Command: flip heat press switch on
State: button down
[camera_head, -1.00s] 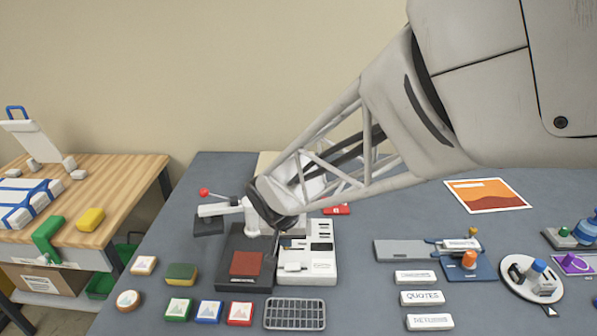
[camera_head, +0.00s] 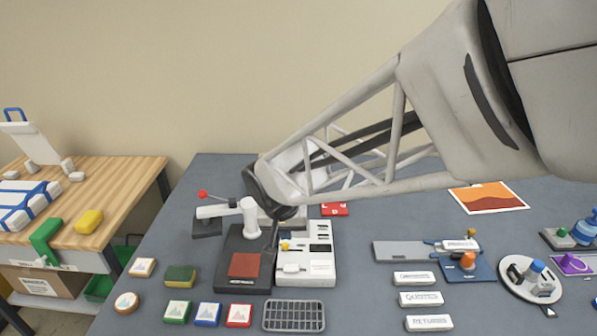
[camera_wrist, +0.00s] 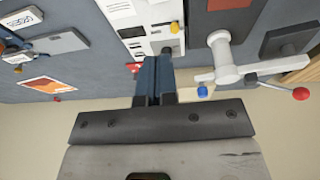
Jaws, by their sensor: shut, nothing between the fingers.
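The heat press has a dark base (camera_head: 232,278) with a red-brown pad (camera_head: 245,265) and a white arm (camera_head: 213,211) with a red knob (camera_head: 203,194). A white control box (camera_head: 320,258) stands against its right side, with a small yellow knob (camera_head: 285,247) near its left edge. The knob also shows in the wrist view (camera_wrist: 174,27). I cannot tell which part is the switch. My gripper (camera_head: 271,252) is shut and empty, pointing down between the pad and the box, just left of the yellow knob. In the wrist view its fingers (camera_wrist: 153,62) are together; contact is unclear.
A wire rack (camera_head: 294,316) and several small picture tiles (camera_head: 208,313) lie in front of the press. A red card (camera_head: 334,209) lies behind the box. A grey-blue fixture (camera_head: 465,266) and white label blocks (camera_head: 421,299) are to the right. Bare table lies between.

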jog(key=shift+d+r, duration=0.1)
jog(key=shift+d, duration=0.3)
jog(key=shift+w, duration=0.1)
send_near(295, 266)
jog(key=x, duration=0.5)
jog(key=shift+w+d, duration=0.1)
jog(key=shift+w, duration=0.3)
jog(key=shift+d+f, duration=0.1)
jog(key=shift+f, duration=0.7)
jog(key=shift+f, duration=0.1)
jog(key=shift+d+f, duration=0.2)
jog(key=shift+f, duration=0.1)
jog(key=shift+a+r, duration=0.1)
jog(key=shift+a, duration=0.15)
jog(key=shift+a+r, duration=0.15)
jog(key=shift+a, duration=0.4)
